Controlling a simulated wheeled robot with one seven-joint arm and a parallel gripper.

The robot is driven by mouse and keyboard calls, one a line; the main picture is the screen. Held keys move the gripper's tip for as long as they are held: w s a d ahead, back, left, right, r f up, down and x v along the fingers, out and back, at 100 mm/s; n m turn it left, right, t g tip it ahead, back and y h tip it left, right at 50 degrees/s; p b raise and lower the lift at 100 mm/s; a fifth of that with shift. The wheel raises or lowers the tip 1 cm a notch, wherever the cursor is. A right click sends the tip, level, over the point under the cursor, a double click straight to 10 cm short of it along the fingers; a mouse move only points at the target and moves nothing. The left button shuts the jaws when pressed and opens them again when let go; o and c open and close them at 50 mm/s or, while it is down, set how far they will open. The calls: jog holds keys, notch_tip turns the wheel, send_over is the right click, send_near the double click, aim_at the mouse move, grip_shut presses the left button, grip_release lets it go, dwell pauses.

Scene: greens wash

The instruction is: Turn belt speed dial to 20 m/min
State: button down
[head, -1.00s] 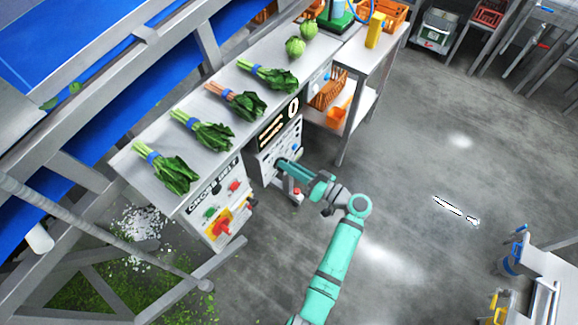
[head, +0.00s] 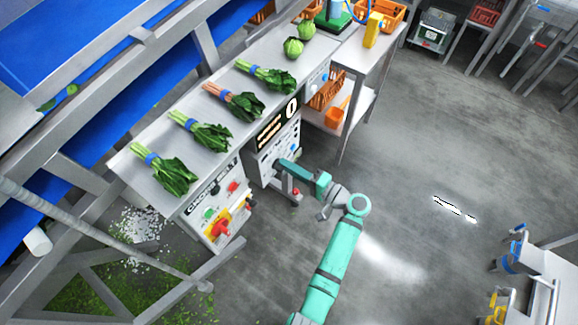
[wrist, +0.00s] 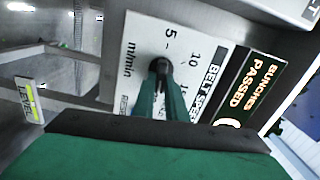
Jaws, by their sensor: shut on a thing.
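The belt speed dial (wrist: 155,62) is a small dark knob on a white panel (wrist: 190,45) in the wrist view. The panel reads "BELT SPEED" and "m/min", with the marks 5 and 10 legible. My gripper (wrist: 162,68) is shut on the dial, and its fingers hide much of the knob. Where the pointer stands cannot be told, and no 20 mark is legible. In the head view my gripper (head: 283,166) reaches the front of the white control panel (head: 267,158) under the bench, and the dial is hidden there.
A "BUNCHES PASSED" display (wrist: 248,88) sits beside the dial panel. A "CHOP BELT" box (head: 213,205) with a red knob and buttons stands left of it. Bunches of greens (head: 203,131) lie on the metal bench above. The floor to the right is open.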

jog(key=shift+a+m, duration=0.1)
jog(key=shift+m, duration=0.4)
jog(key=c, duration=1.8)
grip_release()
jog(key=v, duration=1.1)
